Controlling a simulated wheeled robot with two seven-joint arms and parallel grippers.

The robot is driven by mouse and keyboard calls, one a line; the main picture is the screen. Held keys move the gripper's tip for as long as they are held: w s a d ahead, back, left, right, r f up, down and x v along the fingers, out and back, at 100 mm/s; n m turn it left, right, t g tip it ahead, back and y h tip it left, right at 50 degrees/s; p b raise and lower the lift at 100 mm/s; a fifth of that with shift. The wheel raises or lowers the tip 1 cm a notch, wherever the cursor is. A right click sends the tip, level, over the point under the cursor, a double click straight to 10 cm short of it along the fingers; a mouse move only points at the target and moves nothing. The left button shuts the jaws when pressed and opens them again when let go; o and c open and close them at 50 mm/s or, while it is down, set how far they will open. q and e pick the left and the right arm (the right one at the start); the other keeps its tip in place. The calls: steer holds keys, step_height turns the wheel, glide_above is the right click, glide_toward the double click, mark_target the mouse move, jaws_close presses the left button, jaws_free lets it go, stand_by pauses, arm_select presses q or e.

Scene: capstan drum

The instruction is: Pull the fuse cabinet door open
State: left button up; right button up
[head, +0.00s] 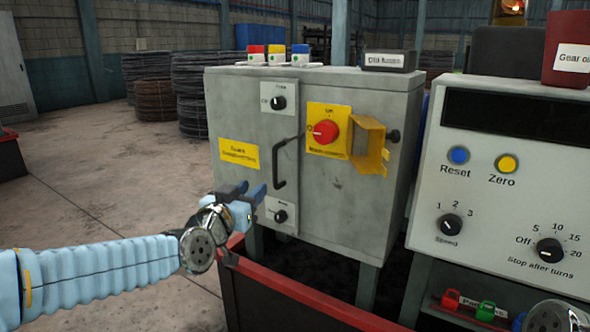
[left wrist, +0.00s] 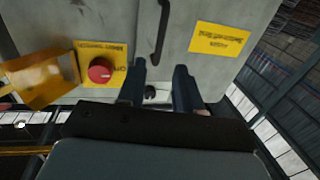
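The grey fuse cabinet (head: 350,200) stands in the middle of the head view, its front door closed. A black bar handle (head: 280,167) is upright on the front; it also shows in the left wrist view (left wrist: 160,32). A red rotary knob (head: 326,132) sits on a yellow plate, with a yellow flap (head: 368,145) swung out beside it. My left gripper (head: 248,193) is open and empty, below and left of the handle and apart from it. In the left wrist view a small black knob (left wrist: 150,92) shows between its fingers. My right gripper is mostly cut off at bottom right.
A grey control console (head: 500,180) with buttons and dials stands to the right. A red bin edge (head: 290,300) runs below the cabinet.

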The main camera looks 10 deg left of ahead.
mark_target(274, 170)
arm_select(q)
steer(key=w, duration=0.4)
steer(key=w+d+p, duration=0.1)
steer(key=w, duration=0.3)
steer(key=w+d, duration=0.1)
steer(key=w, duration=0.4)
steer(key=shift+f, duration=0.1)
jaws_close()
